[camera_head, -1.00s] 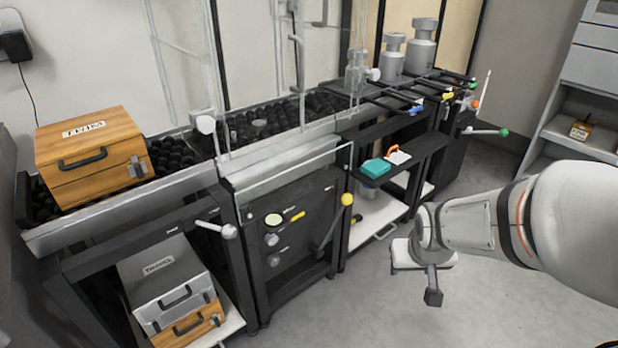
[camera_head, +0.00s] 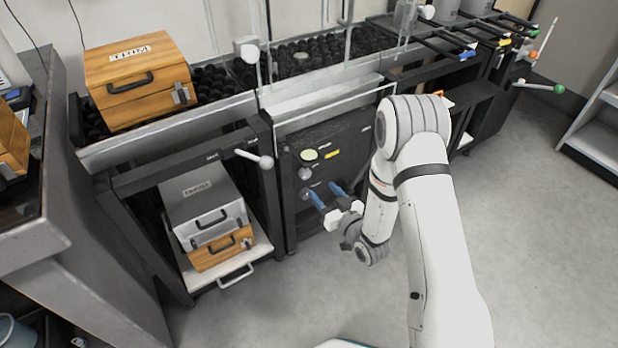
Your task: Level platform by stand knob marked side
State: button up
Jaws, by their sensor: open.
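The dark stand panel (camera_head: 350,150) under the middle platform (camera_head: 325,100) carries a pale round dial or level (camera_head: 309,155) at its top left. An upper grey knob (camera_head: 305,173) is below it, and a lower grey knob (camera_head: 305,194) is below that. A small yellow mark (camera_head: 332,155) is right of the dial. My gripper (camera_head: 322,188) is open, its two blue fingers pointing at the panel. The left finger is close to the lower knob; I cannot tell whether they touch. Which knob side is marked is too small to read. My arm hides the panel's right part.
A wooden case (camera_head: 135,90) sits on the left platform. A grey case (camera_head: 205,200) on a wooden case (camera_head: 220,250) fills the shelf below. A white-ball lever (camera_head: 266,162) juts out left of the panel. Grey floor (camera_head: 540,250) at right is clear.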

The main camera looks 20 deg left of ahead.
aim_at(307, 176)
jog(key=shift+y, duration=0.3)
jog(key=b+x, duration=0.1)
jog(key=x, duration=0.3)
jog(key=b+x, duration=0.1)
jog(key=x, duration=0.2)
jog(key=shift+a+f, duration=0.15)
jog(key=shift+a, duration=0.35)
jog(key=shift+s, duration=0.1)
jog(key=shift+c, duration=0.2)
jog(key=c, duration=0.9)
jog(key=shift+m+b, duration=0.3)
jog(key=shift+m, duration=0.1)
jog(key=shift+c, duration=0.2)
